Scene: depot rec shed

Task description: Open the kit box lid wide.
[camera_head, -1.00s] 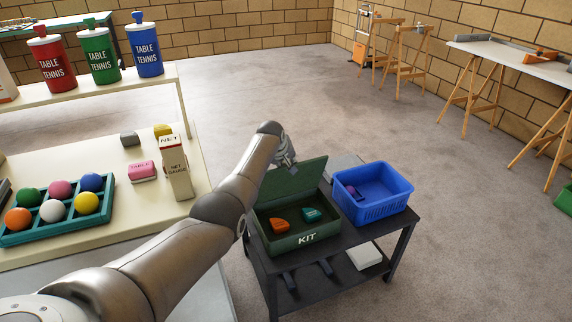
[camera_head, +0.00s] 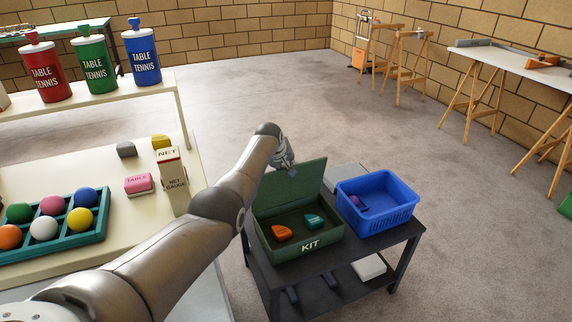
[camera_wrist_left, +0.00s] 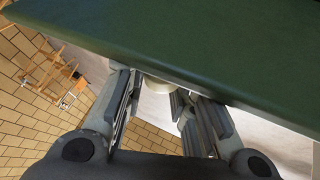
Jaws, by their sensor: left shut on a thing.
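The green kit box (camera_head: 310,246) sits on a dark cart, with an orange item (camera_head: 282,234) and a teal item (camera_head: 313,222) inside. Its lid (camera_head: 295,192) stands raised at the back of the box, close to upright. My left gripper (camera_head: 289,169) is at the lid's top edge, shut on the lid. In the left wrist view the lid (camera_wrist_left: 200,45) spans the top and the left gripper (camera_wrist_left: 160,88) has its fingers at the lid's edge, around a pale round part. The exact contact is partly hidden. My right gripper is not in view.
A blue basket (camera_head: 378,203) with a purple item stands right of the box on the dark cart (camera_head: 400,246). A cream table (camera_head: 100,165) with a ball tray (camera_head: 100,234) and a net gauge box (camera_head: 174,190) is at left.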

